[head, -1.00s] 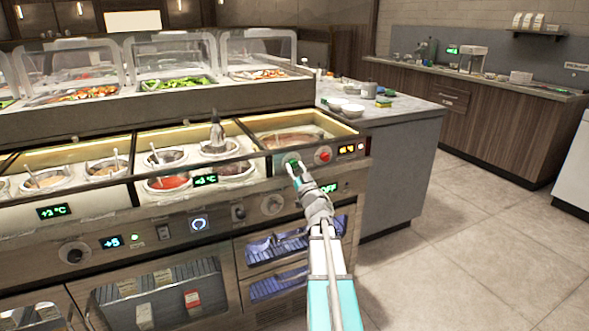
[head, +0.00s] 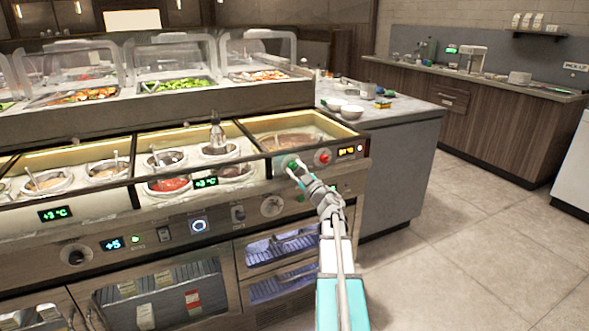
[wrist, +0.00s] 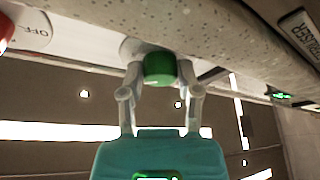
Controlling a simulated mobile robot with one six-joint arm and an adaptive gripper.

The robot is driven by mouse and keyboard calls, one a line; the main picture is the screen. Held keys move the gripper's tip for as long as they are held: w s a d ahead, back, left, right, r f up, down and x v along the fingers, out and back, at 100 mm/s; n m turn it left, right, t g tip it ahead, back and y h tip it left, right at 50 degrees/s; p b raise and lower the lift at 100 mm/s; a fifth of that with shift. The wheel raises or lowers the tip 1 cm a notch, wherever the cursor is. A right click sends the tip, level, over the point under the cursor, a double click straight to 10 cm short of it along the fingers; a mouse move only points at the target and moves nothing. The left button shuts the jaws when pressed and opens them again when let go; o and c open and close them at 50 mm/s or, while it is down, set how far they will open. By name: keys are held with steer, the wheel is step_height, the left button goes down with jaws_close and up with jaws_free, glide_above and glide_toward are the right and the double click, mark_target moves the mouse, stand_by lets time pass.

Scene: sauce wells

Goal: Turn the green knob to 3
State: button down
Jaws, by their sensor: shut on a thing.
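The green knob (wrist: 159,68) sits on the counter's front panel, between the two fingers of my gripper (wrist: 160,82) in the wrist view. My gripper is shut on it. In the head view my gripper (head: 293,168) reaches the panel at the right end of the counter, and the green knob (head: 288,160) shows only partly behind the fingers. The number the knob points to cannot be read in either view.
A red knob (head: 323,158) is just right of the green one, beside an orange display (head: 346,151). A silver dial (head: 271,206) sits lower left. Sauce wells (head: 168,184) line the counter to the left. The floor at right (head: 470,250) is clear.

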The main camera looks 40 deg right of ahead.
steer(key=n+y+p, duration=0.1)
steer(key=n, duration=0.1)
steer(key=n+g, duration=0.1)
steer(key=n, duration=0.1)
steer(key=n+y+p, duration=0.1)
steer(key=n, duration=0.2)
steer(key=shift+d+r+g+y+p, duration=0.2)
steer(key=shift+r+g+y+p, duration=0.1)
steer(key=shift+r+g+p, duration=0.1)
steer(key=shift+f+n+g+y+p, duration=0.15)
steer(key=shift+n+g+p, duration=0.3)
steer(key=shift+n, duration=0.6)
steer(key=shift+r+n+g+y+p, duration=0.1)
steer(key=shift+n+g+y+p, duration=0.15)
steer(key=shift+n+p, duration=0.6)
steer(key=shift+f+n, duration=0.1)
steer(key=shift+n, duration=0.2)
steer(key=shift+c, duration=1.5)
jaws_free()
steer(key=shift+b, duration=0.3)
steer(key=shift+s, duration=0.15)
